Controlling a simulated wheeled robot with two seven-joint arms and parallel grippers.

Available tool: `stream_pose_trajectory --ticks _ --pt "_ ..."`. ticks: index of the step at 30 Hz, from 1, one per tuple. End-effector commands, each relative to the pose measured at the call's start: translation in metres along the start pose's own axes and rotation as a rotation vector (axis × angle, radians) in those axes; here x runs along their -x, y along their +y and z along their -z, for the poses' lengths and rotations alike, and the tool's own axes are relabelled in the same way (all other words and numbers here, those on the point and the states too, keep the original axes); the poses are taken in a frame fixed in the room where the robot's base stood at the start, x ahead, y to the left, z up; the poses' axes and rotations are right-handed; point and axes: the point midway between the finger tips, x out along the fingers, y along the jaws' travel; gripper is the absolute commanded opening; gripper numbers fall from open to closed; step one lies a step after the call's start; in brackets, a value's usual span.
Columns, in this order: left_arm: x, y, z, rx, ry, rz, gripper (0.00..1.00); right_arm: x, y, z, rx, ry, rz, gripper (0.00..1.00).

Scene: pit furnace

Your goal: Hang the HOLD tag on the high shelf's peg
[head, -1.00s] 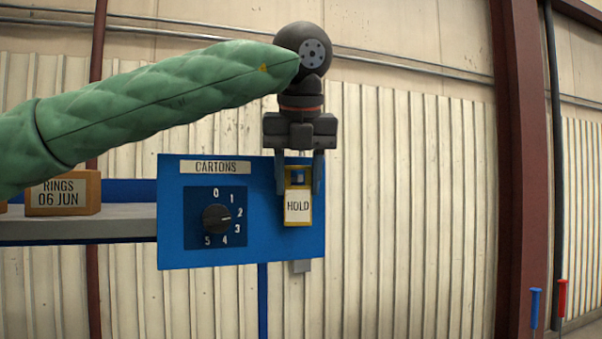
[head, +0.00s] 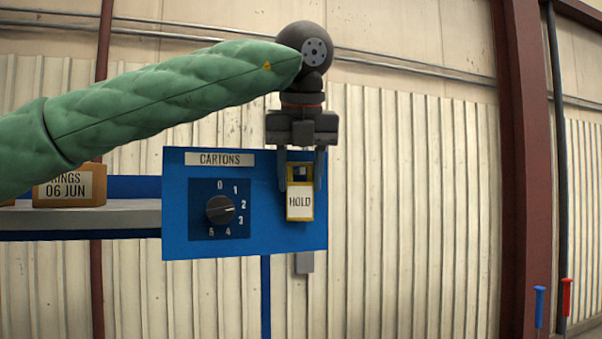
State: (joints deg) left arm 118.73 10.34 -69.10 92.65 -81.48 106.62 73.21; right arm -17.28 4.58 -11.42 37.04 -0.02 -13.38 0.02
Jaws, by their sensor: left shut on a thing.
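The HOLD tag (head: 300,203) is yellow-edged with a white label, in the right part of the blue panel in the head view. My left gripper (head: 301,172) points down from above, its fingers on either side of the tag's top, shut on it. The tag hangs upright in front of the panel face. The high shelf's blue panel (head: 180,235) carries a CARTONS label and a dial (head: 220,209) turned to about 2. The peg is hidden behind the tag and fingers; I cannot tell whether the tag is on it. My right gripper is out of view.
A carton marked RINGS 06 JUN (head: 70,187) stands on the grey shelf (head: 120,213) at the left, partly behind my green-sleeved left arm. A dark red column (head: 525,180) stands at the right. Blue (head: 539,305) and red (head: 566,296) handles show low right.

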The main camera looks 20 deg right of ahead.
Motion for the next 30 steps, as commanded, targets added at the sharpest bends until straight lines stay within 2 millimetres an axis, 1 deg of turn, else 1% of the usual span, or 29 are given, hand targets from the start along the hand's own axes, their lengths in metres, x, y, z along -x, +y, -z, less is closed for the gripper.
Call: stream_pose_trajectory --ticks 1,5,6,8,9,10,19,30 --pt "-0.0042 0.0010 -0.0010 0.002 0.003 -0.002 0.20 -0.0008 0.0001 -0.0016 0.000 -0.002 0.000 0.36" --pt "-0.0044 0.0011 -0.0010 0.003 0.003 -0.002 0.20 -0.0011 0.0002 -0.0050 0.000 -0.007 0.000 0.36" --pt "-0.0045 0.0011 -0.0010 0.003 0.003 -0.002 0.43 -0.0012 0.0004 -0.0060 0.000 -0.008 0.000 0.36" --pt "-0.0046 0.0011 -0.0010 0.003 0.003 -0.003 0.55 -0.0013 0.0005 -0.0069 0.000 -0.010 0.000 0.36" --pt "-0.0046 0.0012 -0.0011 0.003 0.003 -0.003 0.63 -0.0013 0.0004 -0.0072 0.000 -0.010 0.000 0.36" --pt "-0.0046 0.0013 -0.0011 0.003 0.003 -0.003 0.67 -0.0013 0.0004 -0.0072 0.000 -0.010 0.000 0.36" --pt "-0.0044 0.0026 -0.0018 0.005 0.003 -0.004 0.67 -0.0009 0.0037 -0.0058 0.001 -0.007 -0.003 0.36" --pt "-0.0038 0.0036 -0.0025 0.007 0.002 -0.004 0.67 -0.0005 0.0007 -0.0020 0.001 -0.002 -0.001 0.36"
